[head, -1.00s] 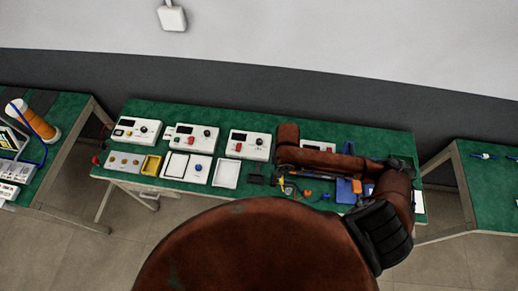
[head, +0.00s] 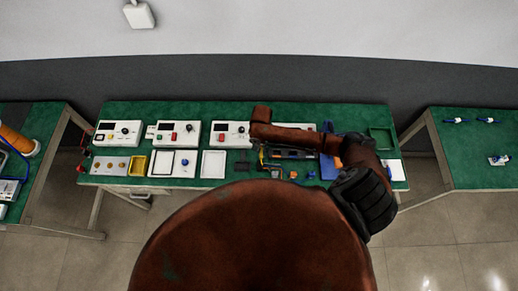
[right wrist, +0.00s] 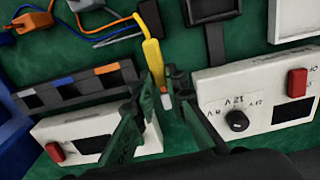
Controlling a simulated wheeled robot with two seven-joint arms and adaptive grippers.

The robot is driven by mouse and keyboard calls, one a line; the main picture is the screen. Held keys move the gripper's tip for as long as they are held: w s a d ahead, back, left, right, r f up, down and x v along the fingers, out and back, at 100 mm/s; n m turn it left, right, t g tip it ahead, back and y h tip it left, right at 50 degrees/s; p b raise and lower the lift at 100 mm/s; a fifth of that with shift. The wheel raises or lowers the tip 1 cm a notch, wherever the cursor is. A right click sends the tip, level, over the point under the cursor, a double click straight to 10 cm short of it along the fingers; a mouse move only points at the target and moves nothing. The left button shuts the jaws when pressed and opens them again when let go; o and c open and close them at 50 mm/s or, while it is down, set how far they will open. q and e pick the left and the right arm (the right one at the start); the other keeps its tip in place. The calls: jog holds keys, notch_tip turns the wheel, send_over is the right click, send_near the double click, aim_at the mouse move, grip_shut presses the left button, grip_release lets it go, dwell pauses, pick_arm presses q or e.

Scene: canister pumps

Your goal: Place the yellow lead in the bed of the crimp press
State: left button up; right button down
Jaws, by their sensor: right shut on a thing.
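The yellow lead (right wrist: 153,55) shows in the right wrist view, slim and bent, with a pale and red tip at its lower end. My right gripper (right wrist: 161,80) is shut on it, with one finger on each side. In the head view my right arm covers most of that gripper, and the lead is too small to make out surely. A dark grey piece with a narrow neck (right wrist: 213,40) lies just right of the lead; it also shows in the head view (head: 240,163). I cannot tell whether it is the crimp press. My left gripper is not in view.
White boxes with knobs and red switches (right wrist: 245,105) stand close to the right gripper. A dark rack with coloured blocks (right wrist: 80,85) is at its left. Wires and an orange part (right wrist: 90,4) lie beyond. Pale trays (head: 213,165) line the front of the green bench.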

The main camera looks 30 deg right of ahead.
jog(key=shift+w+f, duration=0.8)
jog(key=shift+f, duration=0.15)
jog(key=shift+w+f, duration=0.1)
jog(key=shift+f, duration=1.5)
jog(key=c, duration=1.9)
grip_release()
jog(key=shift+f, duration=0.1)
jog(key=shift+c, duration=0.2)
